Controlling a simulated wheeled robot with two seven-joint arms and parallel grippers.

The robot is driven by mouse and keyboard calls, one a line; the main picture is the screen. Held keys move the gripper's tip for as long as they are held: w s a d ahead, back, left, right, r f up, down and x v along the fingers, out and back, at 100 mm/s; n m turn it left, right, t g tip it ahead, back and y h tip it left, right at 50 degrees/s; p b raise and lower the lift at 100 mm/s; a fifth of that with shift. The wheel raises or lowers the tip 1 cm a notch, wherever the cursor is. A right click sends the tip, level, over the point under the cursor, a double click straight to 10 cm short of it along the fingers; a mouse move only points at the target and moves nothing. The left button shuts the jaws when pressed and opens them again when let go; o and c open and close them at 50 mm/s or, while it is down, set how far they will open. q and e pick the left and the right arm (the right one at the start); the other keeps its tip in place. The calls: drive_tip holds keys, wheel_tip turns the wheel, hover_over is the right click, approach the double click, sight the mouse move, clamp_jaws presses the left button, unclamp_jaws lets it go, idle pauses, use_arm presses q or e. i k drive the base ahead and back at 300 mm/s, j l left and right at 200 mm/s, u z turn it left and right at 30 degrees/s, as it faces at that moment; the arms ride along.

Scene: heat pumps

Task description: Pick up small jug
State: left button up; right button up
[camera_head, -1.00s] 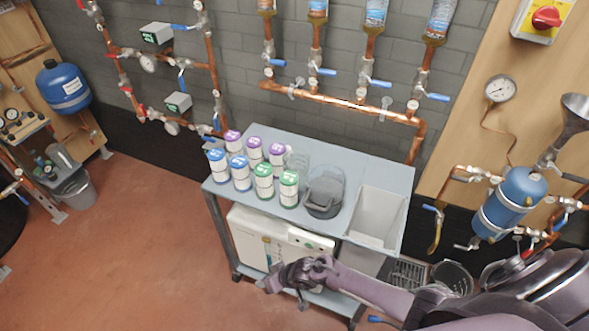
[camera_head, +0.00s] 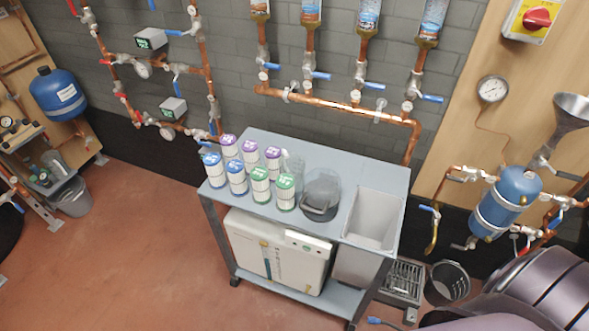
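Two clear vessels stand on the grey cart top among the canisters. The smaller clear jug (camera_head: 294,165) is behind the green-labelled canisters and partly hidden by them. I cannot tell for sure which one is the small jug. Neither of my grippers is in view. Only part of my own body shows at the lower right.
Several canisters (camera_head: 237,177) with purple, blue and green lids crowd the left of the cart top (camera_head: 375,172). A white bin (camera_head: 372,218) is set into its right side. A white box (camera_head: 277,252) sits below. Floor to the left is clear.

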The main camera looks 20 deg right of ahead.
sight(293, 163)
drive_tip(key=i+z, duration=0.35)
drive_tip(key=i, duration=0.15)
drive_tip(key=i+j+z, duration=0.3)
drive_tip(key=i, duration=0.15)
drive_tip(key=i+l, duration=0.05)
drive_tip(key=l, duration=0.05)
